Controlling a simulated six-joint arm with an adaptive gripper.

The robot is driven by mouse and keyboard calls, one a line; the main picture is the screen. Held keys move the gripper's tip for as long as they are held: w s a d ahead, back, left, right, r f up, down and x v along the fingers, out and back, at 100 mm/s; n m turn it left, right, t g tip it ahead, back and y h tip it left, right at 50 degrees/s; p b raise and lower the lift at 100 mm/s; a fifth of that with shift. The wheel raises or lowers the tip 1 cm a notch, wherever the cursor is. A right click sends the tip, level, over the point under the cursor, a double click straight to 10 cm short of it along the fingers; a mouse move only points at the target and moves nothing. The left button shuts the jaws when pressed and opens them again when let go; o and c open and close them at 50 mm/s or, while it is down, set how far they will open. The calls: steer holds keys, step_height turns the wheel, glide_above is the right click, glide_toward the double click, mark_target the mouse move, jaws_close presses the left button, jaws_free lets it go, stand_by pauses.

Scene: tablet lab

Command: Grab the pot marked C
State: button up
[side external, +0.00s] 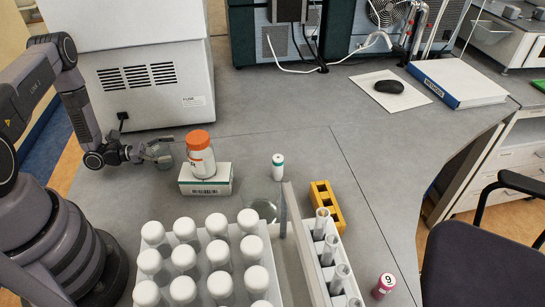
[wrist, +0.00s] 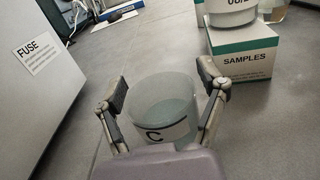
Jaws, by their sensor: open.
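The pot marked C (wrist: 165,108) is a clear, round container with a grey-green tint and a white label bearing a black C. In the wrist view it stands upright on the grey bench, between the two fingers of my gripper (wrist: 164,78). The fingers are spread, one on each side of the pot. I cannot tell whether either finger touches it. In the side view my gripper (side external: 159,152) is low over the bench, left of the samples box, and the pot is hard to make out there.
A samples box (side external: 206,180) carries an orange-capped bottle (side external: 201,157), close to my gripper's right. A large white machine (side external: 150,85) stands behind. White-capped tubes (side external: 185,229), a tube rack (side external: 310,255) and a yellow block (side external: 327,205) stand nearer the front.

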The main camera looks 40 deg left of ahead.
steer(key=shift+c, duration=0.4)
steer(key=c, duration=1)
steer(key=shift+c, duration=0.6)
